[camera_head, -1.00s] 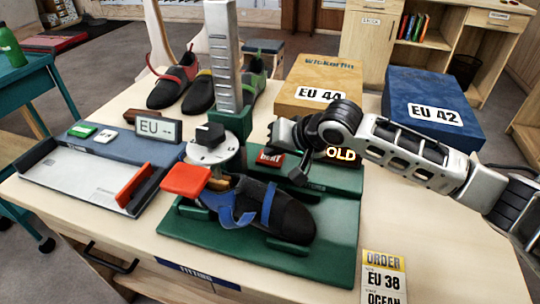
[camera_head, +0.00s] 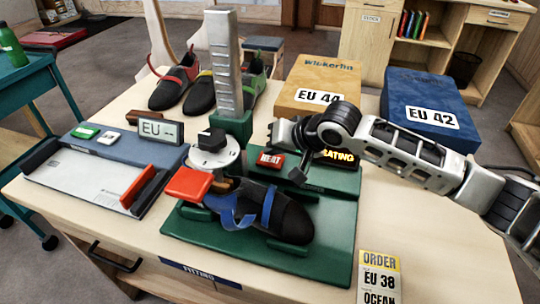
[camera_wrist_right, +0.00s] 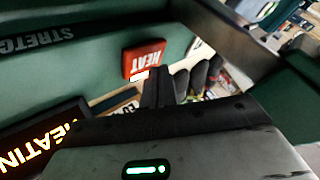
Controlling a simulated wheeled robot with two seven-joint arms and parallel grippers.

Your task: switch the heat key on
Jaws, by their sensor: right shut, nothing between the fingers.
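The red heat key (camera_head: 270,160) sits on the green stretcher machine, and its white HEAT lettering shows. It also shows in the wrist view (camera_wrist_right: 144,58), with a small bright white patch at its lower edge. My left gripper is not in view.
A black and blue shoe (camera_head: 262,208) sits on the green base, beside a red block (camera_head: 188,184) and a dial (camera_head: 213,150). A tall grey column (camera_head: 224,65) rises behind. Shoe boxes (camera_head: 318,86) stand at the back.

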